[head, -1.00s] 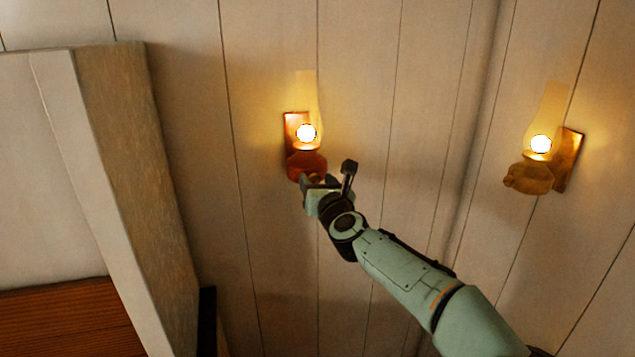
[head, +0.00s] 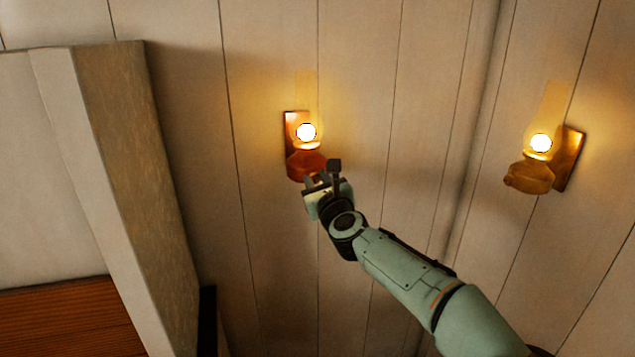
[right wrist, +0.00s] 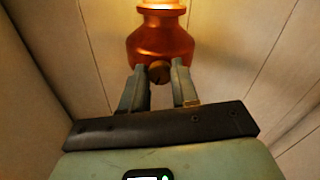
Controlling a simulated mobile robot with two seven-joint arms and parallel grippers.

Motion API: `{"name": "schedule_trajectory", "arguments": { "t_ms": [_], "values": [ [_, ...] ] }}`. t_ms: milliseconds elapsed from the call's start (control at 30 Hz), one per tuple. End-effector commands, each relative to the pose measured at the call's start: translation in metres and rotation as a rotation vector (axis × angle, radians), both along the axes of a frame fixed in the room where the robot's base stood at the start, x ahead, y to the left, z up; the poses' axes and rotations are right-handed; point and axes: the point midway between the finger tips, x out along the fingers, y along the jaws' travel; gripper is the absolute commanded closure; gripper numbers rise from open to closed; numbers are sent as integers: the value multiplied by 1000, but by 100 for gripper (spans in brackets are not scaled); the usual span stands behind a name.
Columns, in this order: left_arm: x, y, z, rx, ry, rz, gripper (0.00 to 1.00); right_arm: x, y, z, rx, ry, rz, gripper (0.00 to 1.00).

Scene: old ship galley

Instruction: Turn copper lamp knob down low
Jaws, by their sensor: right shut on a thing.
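The copper lamp (head: 306,164) is on the plank wall in the head view, with a lit, glowing flame in its glass chimney. Its reddish body also shows in the right wrist view (right wrist: 160,42). The small brass knob (right wrist: 158,72) is on the front of the lamp body, between the fingertips of my right gripper (right wrist: 158,82). In the head view my right gripper (head: 322,180) is just below the lamp body, shut on the knob, which it hides there. My left gripper is not in view.
A second, brass-coloured lamp (head: 530,178), also lit, is on the wall at the right. A pale upright panel (head: 125,180) with a thick edge stands at the left, with reddish wood (head: 60,320) below it. The wall around the copper lamp is otherwise clear.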

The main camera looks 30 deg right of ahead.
Motion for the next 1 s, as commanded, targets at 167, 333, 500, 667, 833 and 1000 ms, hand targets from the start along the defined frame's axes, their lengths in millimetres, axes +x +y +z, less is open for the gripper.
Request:
{"name": "schedule_trajectory", "arguments": {
  "t_ms": [167,333,500,667,833,1000],
  "values": [
    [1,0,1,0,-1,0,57,0,0,0,-163,39,-1,100],
    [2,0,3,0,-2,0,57,0,1,0,-320,77,-1,100],
    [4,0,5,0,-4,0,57,0,1,0,-478,115,-1,100],
    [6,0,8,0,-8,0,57,0,1,0,-627,150,0,100],
    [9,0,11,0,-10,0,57,0,2,0,-785,188,0,100],
    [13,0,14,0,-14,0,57,1,2,0,-941,226,-1,100]
  ]
}}
